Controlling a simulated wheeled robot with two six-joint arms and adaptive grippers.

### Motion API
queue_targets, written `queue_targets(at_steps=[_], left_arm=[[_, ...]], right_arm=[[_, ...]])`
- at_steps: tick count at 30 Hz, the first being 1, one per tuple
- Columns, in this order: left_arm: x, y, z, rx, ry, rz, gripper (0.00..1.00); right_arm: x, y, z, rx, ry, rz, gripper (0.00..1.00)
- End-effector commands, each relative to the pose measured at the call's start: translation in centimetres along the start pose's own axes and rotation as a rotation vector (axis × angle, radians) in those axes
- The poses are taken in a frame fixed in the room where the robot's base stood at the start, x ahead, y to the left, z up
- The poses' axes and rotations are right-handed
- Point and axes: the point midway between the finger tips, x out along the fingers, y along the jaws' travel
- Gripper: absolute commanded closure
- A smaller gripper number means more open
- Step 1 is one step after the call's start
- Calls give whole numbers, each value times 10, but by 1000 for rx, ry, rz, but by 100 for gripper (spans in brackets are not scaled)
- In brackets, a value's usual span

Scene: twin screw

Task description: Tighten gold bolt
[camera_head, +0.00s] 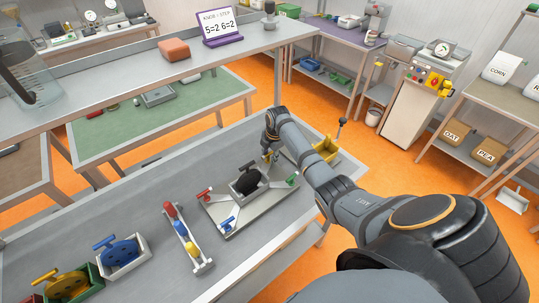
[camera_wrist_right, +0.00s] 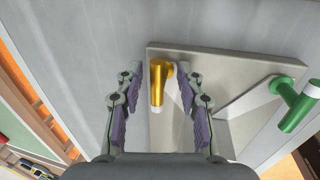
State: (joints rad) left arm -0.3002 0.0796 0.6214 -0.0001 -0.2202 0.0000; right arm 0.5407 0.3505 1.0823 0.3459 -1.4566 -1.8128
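The gold bolt (camera_wrist_right: 157,88) has a bar-shaped handle with a pale end and sits at a corner of a grey plate (camera_wrist_right: 215,62) in the right wrist view. My right gripper (camera_wrist_right: 162,80) is open, with one purple-padded finger on each side of the gold handle and visible gaps. In the head view my right gripper (camera_head: 269,154) points down at the plate's far corner, and a bit of gold shows beside it. A green bolt (camera_wrist_right: 298,105) stands at the right of the wrist view. My left gripper is not in view.
On the plate, a red bolt (camera_head: 204,194), a blue bolt (camera_head: 228,224) and a box with a dark round part (camera_head: 248,181) stand near my arm. A rack of coloured pieces (camera_head: 187,238) lies left of it. A yellow bin (camera_head: 326,149) is to the right.

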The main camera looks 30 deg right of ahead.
Motion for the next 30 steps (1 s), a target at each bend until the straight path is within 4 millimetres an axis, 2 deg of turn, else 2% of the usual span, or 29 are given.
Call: queue_targets(at_steps=[1, 7, 20, 30], left_arm=[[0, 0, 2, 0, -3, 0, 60], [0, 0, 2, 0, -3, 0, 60], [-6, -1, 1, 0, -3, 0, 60], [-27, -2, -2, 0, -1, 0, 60]], right_arm=[[0, 0, 0, 0, 0, 0, 73], [0, 0, 0, 0, 0, 0, 100], [-2, 1, 0, 49, -9, 1, 100], [-5, 0, -2, 291, -57, 2, 100]])
